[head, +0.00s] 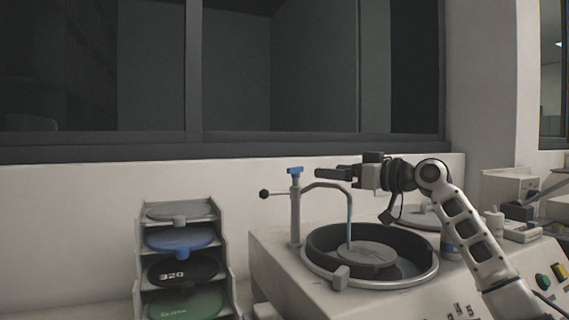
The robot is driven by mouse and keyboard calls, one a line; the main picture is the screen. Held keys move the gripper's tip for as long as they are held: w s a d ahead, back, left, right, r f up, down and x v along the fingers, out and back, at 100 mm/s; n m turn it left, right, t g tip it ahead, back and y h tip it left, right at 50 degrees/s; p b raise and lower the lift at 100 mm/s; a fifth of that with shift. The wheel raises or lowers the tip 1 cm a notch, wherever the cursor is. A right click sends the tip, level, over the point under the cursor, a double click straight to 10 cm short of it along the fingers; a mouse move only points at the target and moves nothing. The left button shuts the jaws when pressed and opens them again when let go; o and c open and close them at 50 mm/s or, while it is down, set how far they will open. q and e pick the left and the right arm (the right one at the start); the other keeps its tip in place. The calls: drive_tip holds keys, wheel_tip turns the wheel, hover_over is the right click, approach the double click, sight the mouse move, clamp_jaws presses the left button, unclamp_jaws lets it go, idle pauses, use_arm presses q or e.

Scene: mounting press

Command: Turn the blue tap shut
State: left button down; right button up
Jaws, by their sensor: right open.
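The blue tap (295,170) sits on top of a grey upright pipe at the back left of the machine. A thin stream of water (349,220) runs from its curved spout (328,186) down into the round bowl. My right gripper (318,174) is at about tap height, to the right of the blue handle, with its fingers pointing left towards it. A small gap shows between the fingertips and the handle. The gripper is open and holds nothing. My left gripper is not in view.
The bowl (427,277) with a grey disc (366,254) lies below my right gripper. A lever with a black knob (264,194) sticks out left of the pipe. A rack (228,262) of discs stands at left. Buttons (543,281) are at front right.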

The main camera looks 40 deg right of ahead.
sight(298, 169)
drive_tip(key=p+x, duration=0.5)
drive_tip(key=x, duration=0.6)
drive_tip(key=shift+w+r+p, duration=0.15)
drive_tip(key=shift+w+p, duration=0.25)
drive_tip(key=shift+w+a, duration=0.2)
drive_tip(key=shift+w, duration=0.5)
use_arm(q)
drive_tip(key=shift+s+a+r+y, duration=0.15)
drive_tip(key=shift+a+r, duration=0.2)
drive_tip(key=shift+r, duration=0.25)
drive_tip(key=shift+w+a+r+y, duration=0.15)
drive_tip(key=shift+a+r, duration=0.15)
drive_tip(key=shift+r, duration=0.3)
use_arm(e)
drive_tip(key=shift+f, duration=0.2)
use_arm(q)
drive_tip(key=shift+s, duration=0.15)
use_arm(e)
drive_tip(key=c, duration=1)
